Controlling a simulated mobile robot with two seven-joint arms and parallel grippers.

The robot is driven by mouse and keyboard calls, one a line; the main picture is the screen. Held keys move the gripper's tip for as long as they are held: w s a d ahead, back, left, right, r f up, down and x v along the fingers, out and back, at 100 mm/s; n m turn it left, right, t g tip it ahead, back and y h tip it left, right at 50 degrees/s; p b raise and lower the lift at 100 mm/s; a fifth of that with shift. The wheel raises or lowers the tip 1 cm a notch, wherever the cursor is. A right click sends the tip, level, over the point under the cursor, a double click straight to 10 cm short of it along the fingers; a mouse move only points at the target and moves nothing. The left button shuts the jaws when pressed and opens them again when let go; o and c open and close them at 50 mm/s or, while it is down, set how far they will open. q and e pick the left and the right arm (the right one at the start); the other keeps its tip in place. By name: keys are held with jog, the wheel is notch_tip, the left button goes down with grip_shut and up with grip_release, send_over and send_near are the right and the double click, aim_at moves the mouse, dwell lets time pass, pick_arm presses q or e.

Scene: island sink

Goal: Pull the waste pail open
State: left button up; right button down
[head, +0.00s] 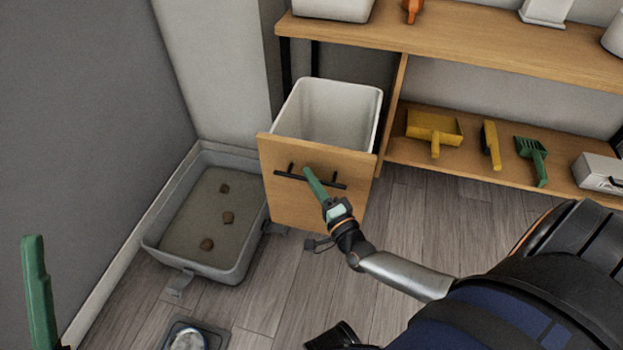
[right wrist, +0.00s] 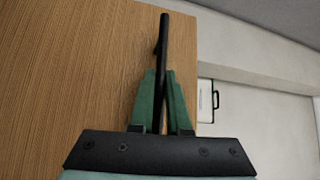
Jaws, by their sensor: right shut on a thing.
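The waste pail (head: 330,112) is a white bin behind a wooden front panel (head: 290,206), and it stands out from under the wooden shelf with its open top showing. A dark bar handle (head: 290,175) runs across the panel. My right gripper (head: 309,174) is at the handle. In the right wrist view its green fingers (right wrist: 162,95) are shut around the dark handle bar (right wrist: 164,45), close to the wooden panel (right wrist: 70,70). My left gripper (head: 38,290) shows only in part at the lower left edge, away from the pail; its opening cannot be made out.
A grey litter tray (head: 158,237) with several brown clumps lies on the floor left of the panel. A small dark tray (head: 196,336) is at the bottom. A yellow dustpan (head: 434,128) and a green scoop (head: 533,150) lie on the lower shelf. Floor right of the panel is clear.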

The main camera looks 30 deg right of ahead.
dwell(0.3)
jog(key=w+d+b, duration=0.1)
jog(key=w+d, duration=0.1)
jog(key=d, duration=0.1)
jog(key=shift+w+d+f+b, duration=0.1)
jog(key=shift+w+f+b, duration=0.05)
jog(key=shift+w+b, duration=0.2)
jog(key=shift+w+d, duration=0.3)
jog(key=shift+d, duration=0.1)
jog(key=c, duration=0.9)
grip_release()
jog(key=shift+s+a, duration=0.1)
jog(key=p, duration=0.3)
send_near(318, 171)
jog(key=s, duration=0.1)
jog(key=shift+d, duration=0.3)
